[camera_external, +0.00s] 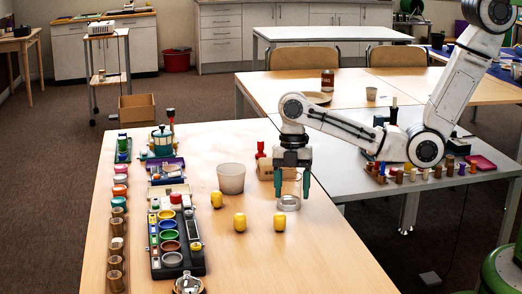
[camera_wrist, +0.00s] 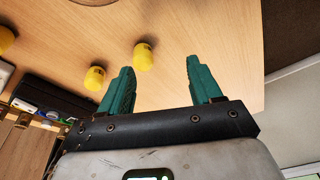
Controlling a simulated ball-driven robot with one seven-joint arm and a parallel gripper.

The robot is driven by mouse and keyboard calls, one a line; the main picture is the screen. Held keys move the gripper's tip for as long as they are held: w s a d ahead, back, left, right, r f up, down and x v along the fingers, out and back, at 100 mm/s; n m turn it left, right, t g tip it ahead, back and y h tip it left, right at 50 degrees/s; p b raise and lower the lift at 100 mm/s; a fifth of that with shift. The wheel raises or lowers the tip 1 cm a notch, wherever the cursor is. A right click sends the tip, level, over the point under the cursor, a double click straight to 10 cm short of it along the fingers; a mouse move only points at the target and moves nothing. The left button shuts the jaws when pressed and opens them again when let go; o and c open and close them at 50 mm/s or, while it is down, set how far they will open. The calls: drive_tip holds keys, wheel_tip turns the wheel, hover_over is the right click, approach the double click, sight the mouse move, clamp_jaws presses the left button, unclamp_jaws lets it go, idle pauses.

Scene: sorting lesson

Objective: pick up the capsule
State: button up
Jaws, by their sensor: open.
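Three small yellow rounded, capsule-like pieces stand on the wooden table: a right one (camera_external: 279,222), a middle one (camera_external: 240,222) and a left one (camera_external: 216,199). I cannot tell which is the capsule. My gripper (camera_external: 292,192) points down with its green fingers apart, behind the right yellow piece. A small clear round dish (camera_external: 288,203) shows at the fingertips. In the wrist view, one yellow piece (camera_wrist: 143,57) lies near the gap between the fingers (camera_wrist: 158,67), touching neither. Another yellow piece (camera_wrist: 95,78) is left of the left finger.
A black tray of coloured cups (camera_external: 157,262) and rows of pots fill the table's left side. The front right of the table (camera_external: 320,265) is clear.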

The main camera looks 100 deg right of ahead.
sight(280, 213)
drive_tip(key=w+r+n, duration=0.3)
drive_tip(key=x, duration=0.7)
drive_tip(key=p+x, duration=0.1)
drive_tip(key=x, duration=0.2)
drive_tip(key=shift+d+f, duration=0.3)
drive_tip(key=shift+f, duration=0.2)
drive_tip(key=c, duration=1.1)
